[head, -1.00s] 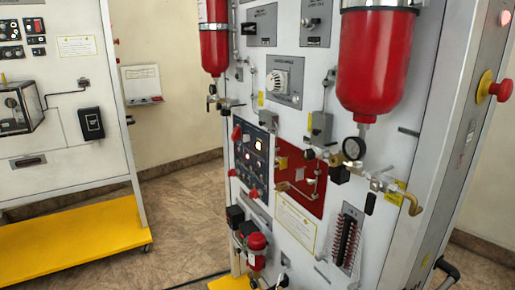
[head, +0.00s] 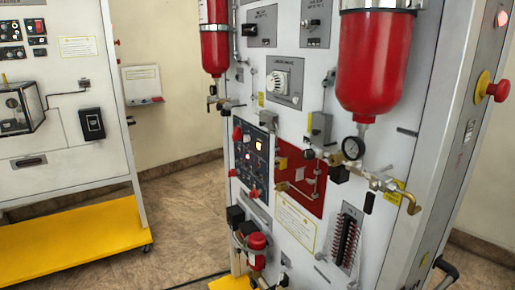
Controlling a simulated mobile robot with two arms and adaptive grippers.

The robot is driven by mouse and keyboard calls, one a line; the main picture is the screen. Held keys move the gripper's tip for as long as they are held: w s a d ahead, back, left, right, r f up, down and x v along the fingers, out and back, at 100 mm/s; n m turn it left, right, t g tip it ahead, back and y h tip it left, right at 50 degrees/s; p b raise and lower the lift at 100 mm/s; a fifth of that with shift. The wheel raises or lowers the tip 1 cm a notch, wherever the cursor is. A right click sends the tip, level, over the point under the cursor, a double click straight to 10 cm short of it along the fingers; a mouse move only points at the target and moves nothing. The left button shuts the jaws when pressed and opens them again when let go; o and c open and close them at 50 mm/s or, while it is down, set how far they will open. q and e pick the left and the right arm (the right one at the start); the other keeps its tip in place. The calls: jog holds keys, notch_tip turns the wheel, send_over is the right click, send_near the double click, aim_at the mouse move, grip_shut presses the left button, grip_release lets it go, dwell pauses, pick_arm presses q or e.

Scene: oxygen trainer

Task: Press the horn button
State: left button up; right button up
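The trainer panel (head: 357,110) stands on the right, turned at an angle to me. A dark control box (head: 251,157) with small knobs, red parts and lit buttons sits at its left edge. The labels are too small to read, so I cannot tell which control is the horn button. A red mushroom button (head: 499,90) on a yellow base sits on the side of the frame at the right. Neither of my grippers is in view.
Red cylinders (head: 375,65) hang on the panel front, with a gauge (head: 353,148) and brass fittings (head: 385,183) sticking out below. A red-topped device (head: 257,243) sits low. A second panel (head: 60,110) with a yellow base (head: 75,240) stands left. Tiled floor (head: 185,215) between them is mostly clear.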

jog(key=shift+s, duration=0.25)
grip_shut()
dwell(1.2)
